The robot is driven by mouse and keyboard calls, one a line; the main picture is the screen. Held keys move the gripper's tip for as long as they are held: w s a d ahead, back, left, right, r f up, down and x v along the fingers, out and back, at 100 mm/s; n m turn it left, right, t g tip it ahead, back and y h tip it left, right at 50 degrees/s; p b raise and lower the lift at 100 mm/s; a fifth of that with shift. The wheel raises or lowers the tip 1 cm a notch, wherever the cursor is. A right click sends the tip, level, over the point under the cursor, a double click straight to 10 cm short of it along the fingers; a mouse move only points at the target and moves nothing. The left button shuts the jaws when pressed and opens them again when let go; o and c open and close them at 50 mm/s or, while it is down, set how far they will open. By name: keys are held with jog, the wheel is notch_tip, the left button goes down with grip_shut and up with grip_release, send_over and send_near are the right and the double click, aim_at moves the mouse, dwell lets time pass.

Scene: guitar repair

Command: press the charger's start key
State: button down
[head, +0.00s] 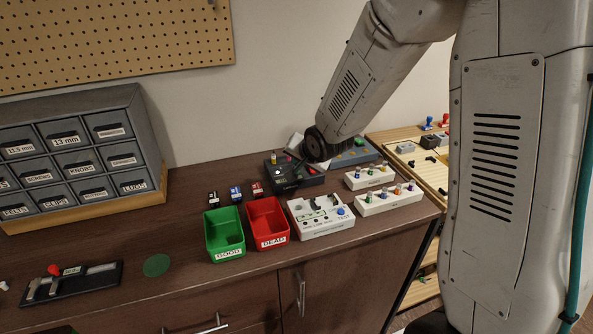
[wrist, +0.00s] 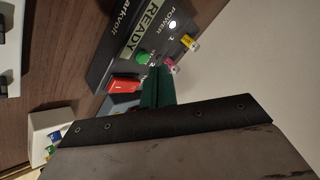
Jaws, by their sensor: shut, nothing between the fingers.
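The charger (wrist: 118,45) is a dark box with a lit READY display (wrist: 145,32) and a glowing light by the word POWER. It carries a round green key (wrist: 143,57), a red rocker switch (wrist: 125,84), and yellow and pink parts at its edge. In the head view the charger (head: 283,183) stands at the back of the bench, partly hidden by my arm. My gripper (wrist: 158,72) is shut and empty, its green fingertips close to the green key. I cannot tell whether they touch it. Which key is start is not readable.
Green GOOD (head: 226,254) and red DEAD (head: 272,240) bins stand in front of the charger. A white tester (head: 322,226) and white racks (head: 392,207) with coloured parts are to the right. Small batteries stand behind the bins. A drawer cabinet (head: 125,110) is at left.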

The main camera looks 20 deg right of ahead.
jog(key=shift+f, duration=0.15)
jog(key=shift+f, duration=0.3)
jog(key=shift+f, duration=0.4)
dwell(0.7)
dwell(0.4)
jog(key=shift+r, duration=0.85)
notch_tip(320, 180, up, 5)
dwell(1.0)
